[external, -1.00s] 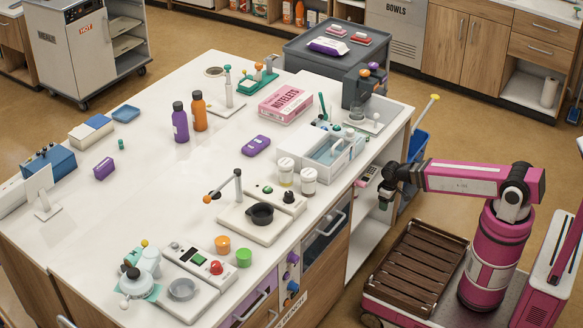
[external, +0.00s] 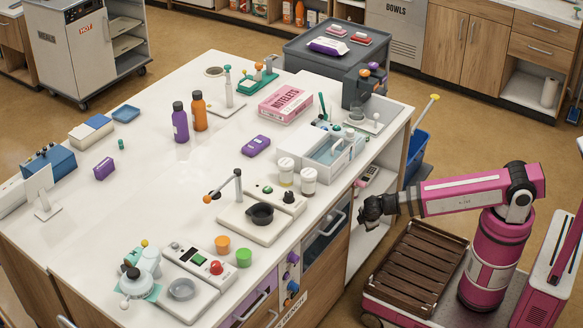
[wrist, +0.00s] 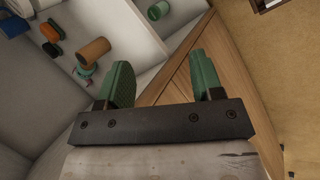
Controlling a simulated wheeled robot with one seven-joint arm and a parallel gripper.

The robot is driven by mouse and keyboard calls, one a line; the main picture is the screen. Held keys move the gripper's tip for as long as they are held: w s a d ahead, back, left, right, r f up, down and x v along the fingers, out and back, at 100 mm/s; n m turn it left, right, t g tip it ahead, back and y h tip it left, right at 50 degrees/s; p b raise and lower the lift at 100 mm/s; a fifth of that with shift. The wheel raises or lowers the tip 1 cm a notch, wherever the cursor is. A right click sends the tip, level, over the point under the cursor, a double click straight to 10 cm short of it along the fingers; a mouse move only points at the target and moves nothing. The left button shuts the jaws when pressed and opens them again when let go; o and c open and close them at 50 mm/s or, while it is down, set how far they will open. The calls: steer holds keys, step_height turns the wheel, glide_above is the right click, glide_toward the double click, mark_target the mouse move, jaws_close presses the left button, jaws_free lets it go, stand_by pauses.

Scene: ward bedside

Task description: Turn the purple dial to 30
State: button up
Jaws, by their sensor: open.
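The purple dial (external: 293,257) is on the front face of the bench, above a blue dial (external: 292,286) and beside the drawers. Its setting is too small to read. My gripper (external: 366,218) is in front of the bench, to the right of the dial and apart from it. In the wrist view my gripper (wrist: 160,72) has its two green fingers spread with nothing between them. I do not make out the purple dial in the wrist view.
The open shelf bay in the bench end holds small items, among them a tan cylinder (wrist: 94,52) and a green-lidded jar (wrist: 158,10). A blue bin (external: 416,155) stands behind my arm. The wooden slatted deck (external: 415,270) is mine.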

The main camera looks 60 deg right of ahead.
steer(key=a+r+n+t, duration=0.2)
steer(key=a+n+t, duration=0.15)
steer(key=a, duration=0.45)
steer(key=a+r+n+t, duration=0.2)
steer(key=a+n, duration=0.2)
steer(key=a, duration=0.3)
steer(key=n+t+y, duration=0.5)
steer(key=n+t, duration=0.4)
steer(key=n, duration=0.6)
glide_toward(298, 261)
steer(key=shift+m, duration=0.25)
steer(key=w, duration=1)
steer(key=shift+a, duration=0.25)
steer(key=c, duration=0.9)
